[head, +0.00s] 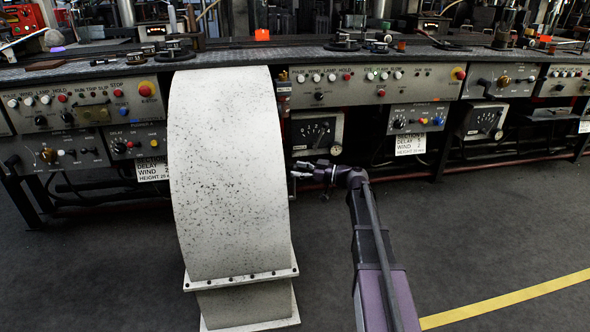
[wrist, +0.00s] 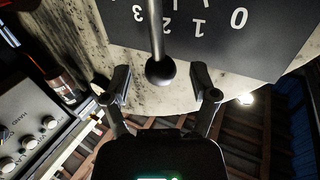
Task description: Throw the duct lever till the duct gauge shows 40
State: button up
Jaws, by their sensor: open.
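A lever with a dark round knob (wrist: 160,71) on a metal rod stands out in the wrist view. My gripper (head: 301,170) is open beside the right side of the speckled white duct (head: 228,165) in the head view. In the wrist view its fingers stand apart on either side of the knob, with no clear contact. The lever is not visible in the head view.
A long console (head: 375,88) with buttons and knobs runs behind the duct. A placard (head: 410,145) hangs below the console. The floor (head: 490,235) at right is clear, with a yellow line.

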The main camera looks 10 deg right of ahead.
jog(key=shift+w+a, duration=0.35)
jog(key=shift+a, duration=0.3)
